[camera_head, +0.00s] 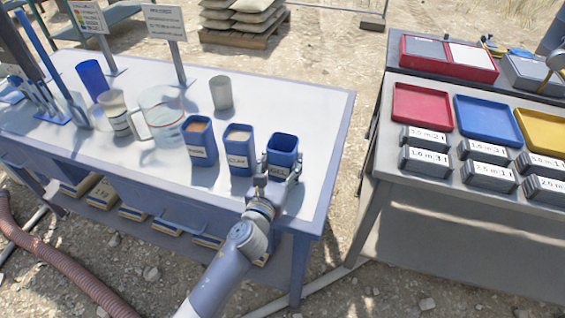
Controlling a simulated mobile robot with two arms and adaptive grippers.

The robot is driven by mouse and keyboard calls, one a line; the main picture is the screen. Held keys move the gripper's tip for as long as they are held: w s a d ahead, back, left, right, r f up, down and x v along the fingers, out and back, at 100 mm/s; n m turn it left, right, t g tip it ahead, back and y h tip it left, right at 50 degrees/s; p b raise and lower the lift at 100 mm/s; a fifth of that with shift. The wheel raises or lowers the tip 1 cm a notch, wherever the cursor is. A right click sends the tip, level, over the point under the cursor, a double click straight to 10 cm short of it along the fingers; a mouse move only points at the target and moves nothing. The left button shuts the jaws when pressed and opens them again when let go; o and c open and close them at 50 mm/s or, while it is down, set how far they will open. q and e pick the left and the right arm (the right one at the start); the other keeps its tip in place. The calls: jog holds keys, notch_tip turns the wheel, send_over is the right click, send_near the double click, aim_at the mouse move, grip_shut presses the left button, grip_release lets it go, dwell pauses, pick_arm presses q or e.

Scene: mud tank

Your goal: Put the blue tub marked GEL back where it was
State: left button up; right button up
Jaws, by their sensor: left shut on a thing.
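The blue tub marked GEL (283,147) is upright at the right end of a row of three blue tubs, near the front right part of the white-topped table (318,135). I cannot tell whether its base touches the table. My left gripper (278,174) is shut on this tub from the front, with a finger at each side. The gripper hides the lower part of the tub and some of its label. My right gripper is not in view.
Two filled blue tubs, the middle one (238,160) and the left one (198,150), stand close by on the left. A grey cup (221,92) and a clear beaker (162,115) stand behind. The tabletop to the right is clear. A second table holds coloured trays.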

pick_arm(q)
jog(key=o, duration=1.4)
jog(key=shift+f, duration=0.1)
jog(key=shift+c, duration=0.2)
jog(key=shift+r, duration=0.25)
jog(key=v, duration=1)
jog(key=shift+s+a+f, duration=0.1)
jog(key=shift+s, duration=0.15)
jog(key=shift+b+v, duration=0.3)
jog(key=shift+v, duration=0.5)
